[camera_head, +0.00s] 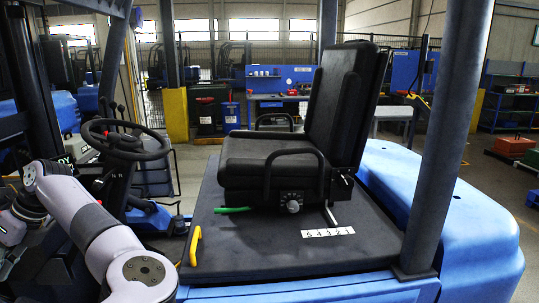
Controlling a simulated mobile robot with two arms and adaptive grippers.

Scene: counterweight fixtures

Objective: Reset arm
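One of my pale arms (95,225) comes in at the lower left, its elbow joint at the bottom edge and its far joint beside the forklift's steering wheel. It runs on toward the left edge, where dark parts crowd together. I can make out no fingers of either gripper, and my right arm does not show. The forklift's black seat (268,165) stands on a dark deck, with a round knob (293,206) low on its side. A plate with numbers (328,232) lies on the deck in front of it.
The black steering wheel (126,139) is just right of my arm's far joint. A yellow handle (195,246) and a green lever (232,210) are by the seat. A dark pillar (447,140) rises at right. Behind are a blue workbench (280,78) and shelves (508,95).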

